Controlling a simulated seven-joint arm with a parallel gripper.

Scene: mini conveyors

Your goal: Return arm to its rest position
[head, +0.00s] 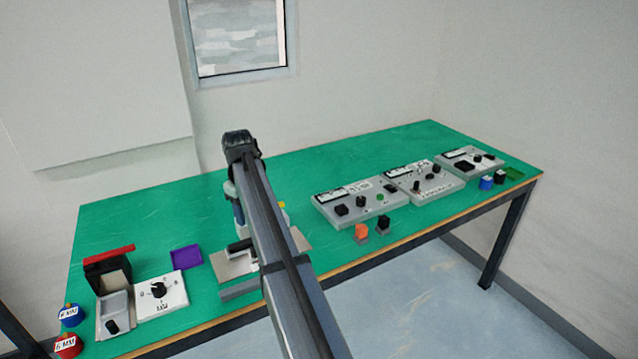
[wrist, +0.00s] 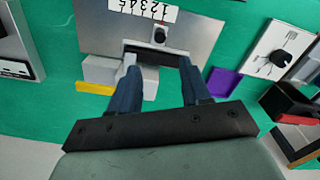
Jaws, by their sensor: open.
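My arm reaches over the green table (head: 130,215) in the head view, and its links hide most of my gripper there. In the wrist view my gripper (wrist: 157,62) is open, with its two blue fingers apart and nothing held between them. Its fingers point at a metal plate device (wrist: 100,30) with a numbered strip and a black knob. A dark bar on this device lies near the fingertips; whether they touch it I cannot tell. The device also shows in the head view (head: 234,266), partly behind my arm.
A purple tray (head: 187,257) lies left of the plate device. A dial box (head: 161,296) and a red-topped black stand (head: 108,268) are farther left. Blue (head: 69,315) and red (head: 67,346) containers sit at the left edge. Control boxes (head: 355,203) stand at right, with orange and black blocks (head: 361,231) before them.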

